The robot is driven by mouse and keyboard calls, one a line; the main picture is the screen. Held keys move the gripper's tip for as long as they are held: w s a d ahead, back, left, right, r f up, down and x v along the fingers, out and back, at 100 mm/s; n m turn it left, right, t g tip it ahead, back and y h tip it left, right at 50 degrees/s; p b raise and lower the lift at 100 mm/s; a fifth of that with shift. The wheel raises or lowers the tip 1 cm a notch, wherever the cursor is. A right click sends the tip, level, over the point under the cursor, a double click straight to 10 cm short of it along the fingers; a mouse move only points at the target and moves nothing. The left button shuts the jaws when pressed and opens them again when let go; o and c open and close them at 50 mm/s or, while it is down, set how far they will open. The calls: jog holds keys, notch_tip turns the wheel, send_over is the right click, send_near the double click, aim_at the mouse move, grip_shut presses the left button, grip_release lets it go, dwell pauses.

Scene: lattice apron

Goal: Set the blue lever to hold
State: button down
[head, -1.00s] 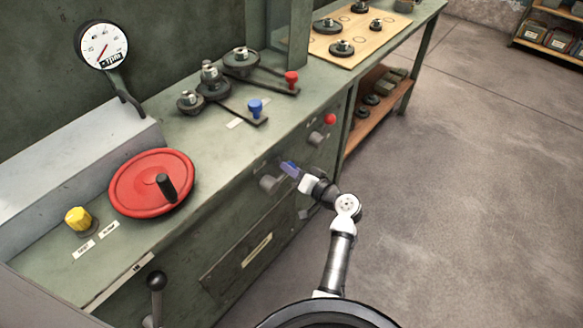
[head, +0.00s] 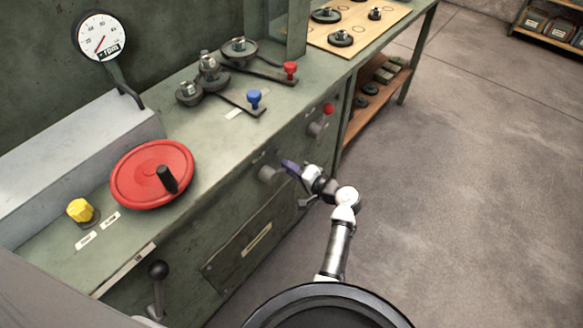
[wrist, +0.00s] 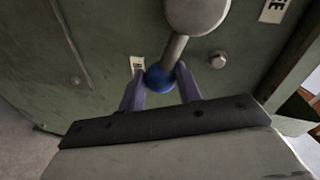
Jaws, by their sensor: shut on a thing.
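The blue lever shows in the wrist view as a blue ball knob (wrist: 160,77) on a short grey rod, which runs from a round grey hub (wrist: 197,14). My gripper (wrist: 162,82) has its two purple fingers on either side of the knob and is shut on it. In the head view my gripper (head: 289,167) is at the bench front, just right of the grey hub (head: 268,174). The knob is hidden there by the fingers. A small white label (wrist: 137,64) sits beside the knob, and part of another (wrist: 275,10) shows at upper right; neither reads fully.
A red-knobbed lever (head: 327,110) is on the same front panel, farther back. A black-knobbed lever (head: 158,271) stands nearer me. The floor (head: 470,180) to the right is clear.

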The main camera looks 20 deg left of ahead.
jog(key=shift+f, duration=0.15)
jog(key=c, duration=1)
grip_release()
jog(key=b+v, duration=0.2)
jog(key=v, duration=1.2)
jog(key=shift+w+a, duration=0.1)
